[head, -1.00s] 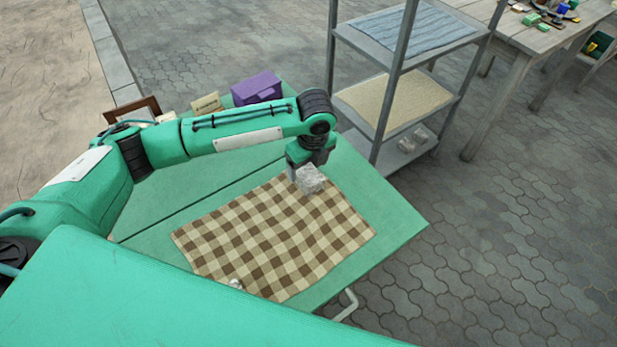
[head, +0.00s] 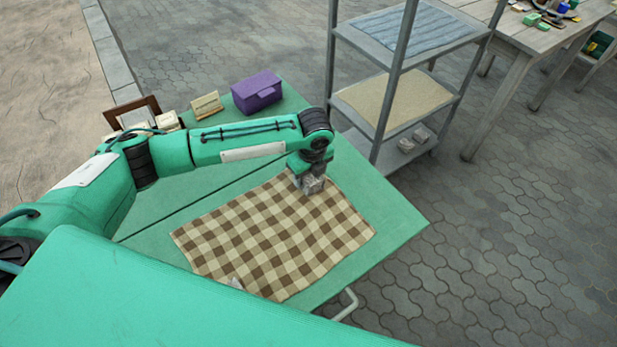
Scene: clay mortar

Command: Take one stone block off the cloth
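The brown and cream checked cloth (head: 265,245) lies on the green table. A grey stone block (head: 315,187) sits at the cloth's far right corner, partly covered by my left gripper (head: 308,180). The gripper points down over the block with its fingers at the block's sides. Whether the fingers press on it is too small to tell. A small pale piece (head: 236,283) shows at the cloth's near edge, mostly hidden by my own green body. My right gripper is out of view.
A purple box (head: 257,91), a small cream stand (head: 206,105) and a brown frame (head: 132,112) stand along the table's far side. A grey shelf rack (head: 372,152) stands beyond the table, with pale lumps (head: 413,139) on its bottom shelf. The table's right corner is bare.

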